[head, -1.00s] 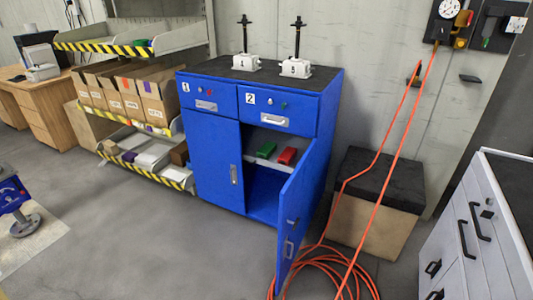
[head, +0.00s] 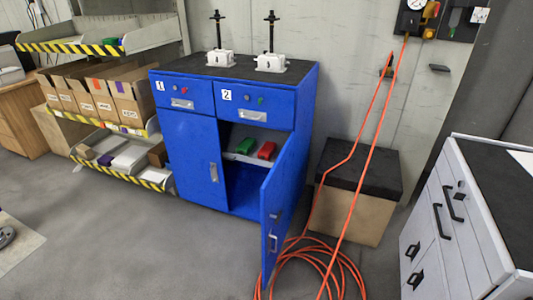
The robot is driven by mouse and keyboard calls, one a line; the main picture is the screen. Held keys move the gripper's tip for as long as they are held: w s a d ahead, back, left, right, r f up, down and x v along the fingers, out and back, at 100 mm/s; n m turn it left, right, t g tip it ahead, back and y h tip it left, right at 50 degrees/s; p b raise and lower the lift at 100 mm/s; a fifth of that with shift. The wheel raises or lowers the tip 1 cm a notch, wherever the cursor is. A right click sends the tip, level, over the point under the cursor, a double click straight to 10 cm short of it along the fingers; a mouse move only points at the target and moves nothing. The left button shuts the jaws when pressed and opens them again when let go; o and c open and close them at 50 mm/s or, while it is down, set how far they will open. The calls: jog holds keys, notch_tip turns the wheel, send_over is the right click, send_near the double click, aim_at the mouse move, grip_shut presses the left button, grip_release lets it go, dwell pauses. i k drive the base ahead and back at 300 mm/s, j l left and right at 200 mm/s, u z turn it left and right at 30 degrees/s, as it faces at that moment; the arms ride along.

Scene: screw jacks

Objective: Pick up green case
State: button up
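The green case (head: 245,146) lies on a light shelf inside the blue cabinet (head: 190,154), behind the open right-hand door (head: 278,195). A red case (head: 266,150) lies just to its right on the same shelf. The cabinet's left door is shut. My gripper is not in view.
Two screw jacks (head: 220,57) stand on the cabinet top. An orange hose (head: 352,180) hangs down and coils on the floor by the open door. A black-topped box (head: 358,190) and a grey drawer cabinet (head: 455,220) stand to the right.

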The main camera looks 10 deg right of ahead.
aim_at(248, 145)
jog(key=i+j+u, duration=0.4)
jog(key=j, duration=0.25)
jog(key=i+j+u, duration=1.1)
jog(key=i+u, duration=0.15)
jog(key=i, duration=0.25)
jog(key=i+z, duration=0.35)
jog(key=i, duration=0.2)
jog(key=i+z, duration=0.35)
jog(key=i, duration=0.2)
jog(key=i+j+z, duration=0.35)
jog(key=i, duration=0.15)
jog(key=i+l+z, duration=0.1)
jog(key=i+z, duration=0.15)
jog(key=z, duration=0.25)
jog(key=i+z, duration=0.25)
jog(key=z, duration=0.25)
jog(key=i+z, duration=0.3)
jog(key=z, duration=0.2)
jog(key=i+j+z, duration=0.2)
jog(key=z, duration=0.25)
jog(key=i+j+z, duration=0.1)
jog(key=i+z, duration=0.15)
jog(key=z, duration=0.15)
jog(key=i+j+z, duration=0.2)
jog(key=z, duration=0.2)
jog(key=i, duration=0.1)
